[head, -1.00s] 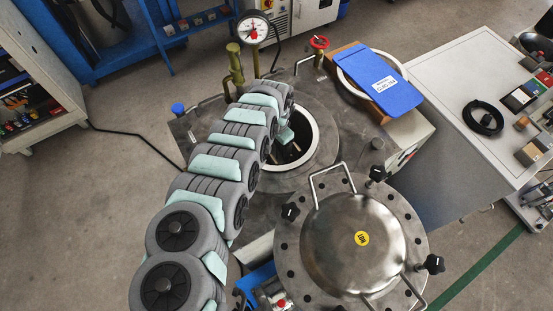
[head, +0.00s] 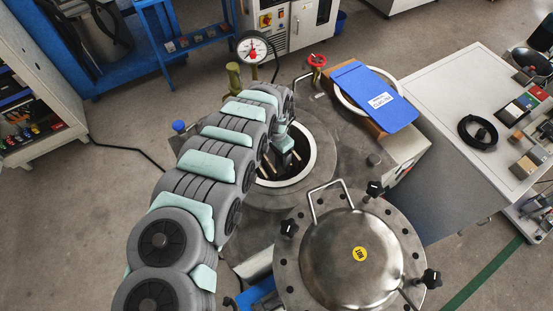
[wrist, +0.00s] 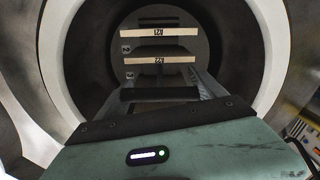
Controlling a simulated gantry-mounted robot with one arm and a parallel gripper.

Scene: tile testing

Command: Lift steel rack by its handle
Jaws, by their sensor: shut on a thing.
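The round open vessel (head: 309,143) has a pale rim around a dark mouth. My gripper (head: 287,158) points down at this mouth and is shut on the steel rack. The handle is hidden by the gripper in both views. In the wrist view, the green gripper body (wrist: 165,148) fills the lower part. Beyond it, the rack's metal side (wrist: 212,84) shows inside the dark mouth, with pale tile edges (wrist: 160,60) across it. Parts of the rack also show beside the gripper in the head view, small and dark.
A domed steel lid (head: 345,245) with handle loops and black knobs lies close in front of the vessel. A gauge (head: 253,47) and a red valve wheel (head: 317,60) stand behind.

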